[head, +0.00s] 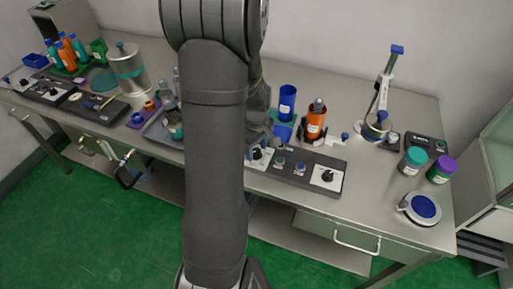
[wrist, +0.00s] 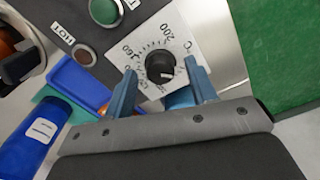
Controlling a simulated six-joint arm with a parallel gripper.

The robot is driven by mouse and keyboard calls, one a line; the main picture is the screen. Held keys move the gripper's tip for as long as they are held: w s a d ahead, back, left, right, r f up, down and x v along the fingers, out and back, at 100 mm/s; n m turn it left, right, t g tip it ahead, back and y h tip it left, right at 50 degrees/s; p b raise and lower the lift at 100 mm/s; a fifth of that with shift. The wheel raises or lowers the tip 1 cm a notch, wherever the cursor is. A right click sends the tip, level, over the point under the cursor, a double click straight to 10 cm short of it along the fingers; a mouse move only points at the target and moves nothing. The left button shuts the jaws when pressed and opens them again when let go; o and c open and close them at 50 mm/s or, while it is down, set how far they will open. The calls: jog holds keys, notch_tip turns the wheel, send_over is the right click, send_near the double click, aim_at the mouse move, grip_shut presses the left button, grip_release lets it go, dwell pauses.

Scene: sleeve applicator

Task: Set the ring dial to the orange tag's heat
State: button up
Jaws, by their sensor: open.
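In the wrist view, my gripper (wrist: 160,67) is open, with one finger on each side of a black dial knob (wrist: 159,71) and visible gaps between. The knob sits on a white scale plate (wrist: 177,28) marked °C, with 160 and 200 legible. A small light mark shows on the knob's right side; I cannot tell its exact reading. In the head view, the matching dial (head: 257,154) is at the left end of a dark control panel (head: 310,162), partly behind my arm. A second dial (head: 328,176) is at its right end. I cannot make out an orange tag.
A green button (wrist: 103,11) and a plate reading HOT (wrist: 62,38) are beside the dial. A blue cup (head: 287,98) and an orange container (head: 316,120) stand behind the panel. A stand (head: 383,90) and lidded jars (head: 413,160) are at right.

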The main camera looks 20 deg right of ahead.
jog(key=shift+f, duration=0.15)
jog(key=shift+c, duration=0.4)
jog(key=c, duration=0.9)
jog(key=shift+m, duration=0.3)
jog(key=m, duration=0.3)
jog(key=shift+m, duration=0.4)
jog(key=m, duration=0.3)
jog(key=shift+m, duration=0.3)
jog(key=m, duration=0.3)
jog(key=shift+m, duration=2.1)
